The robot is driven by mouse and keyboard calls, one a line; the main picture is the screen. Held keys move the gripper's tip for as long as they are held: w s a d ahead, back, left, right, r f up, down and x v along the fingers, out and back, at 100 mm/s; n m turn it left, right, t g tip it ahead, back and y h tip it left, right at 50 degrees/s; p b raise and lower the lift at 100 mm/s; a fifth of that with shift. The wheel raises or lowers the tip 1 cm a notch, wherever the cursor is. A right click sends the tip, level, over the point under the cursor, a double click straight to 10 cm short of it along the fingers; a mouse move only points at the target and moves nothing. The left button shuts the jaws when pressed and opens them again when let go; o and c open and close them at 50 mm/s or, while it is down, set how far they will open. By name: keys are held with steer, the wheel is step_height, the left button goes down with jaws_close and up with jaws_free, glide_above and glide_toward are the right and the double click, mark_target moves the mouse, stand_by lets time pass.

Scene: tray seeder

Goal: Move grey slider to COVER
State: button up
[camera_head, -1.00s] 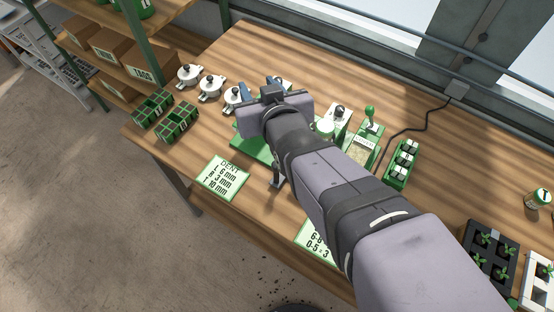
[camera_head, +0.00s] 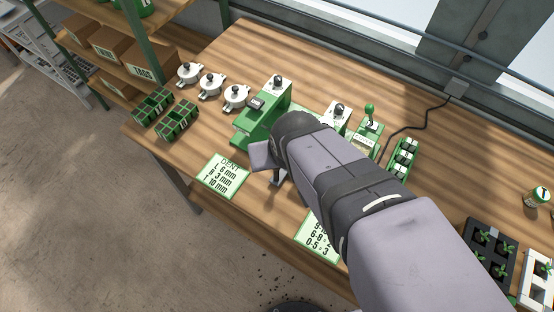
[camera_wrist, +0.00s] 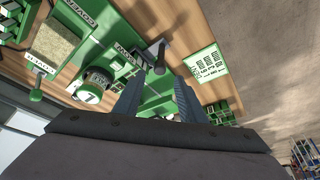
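A grey handle with a dark rounded end (camera_wrist: 159,58), which looks like the grey slider, stands at the edge of the green seeder in the wrist view. A grey piece (camera_head: 279,177) also shows beside my arm in the head view. The COVER label (camera_wrist: 82,12) is on the green body at the upper left of the wrist view. A second small label (camera_wrist: 122,50) is nearer the handle; I cannot read it surely. My gripper (camera_wrist: 158,88) is open and empty, its fingers apart, with the handle beyond the fingertips. In the head view my arm hides the fingertips and much of the seeder.
A green stand (camera_head: 262,122) and the DENT card (camera_head: 222,177) are left of my arm. White lidded pots (camera_head: 236,96) stand behind. A green-knobbed lever (camera_head: 370,112) and a green rack (camera_head: 403,158) are at the right. Bare wood lies around the card.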

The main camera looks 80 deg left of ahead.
steer(key=shift+p+x, duration=0.9)
steer(key=shift+x, duration=2.25)
jaws_close()
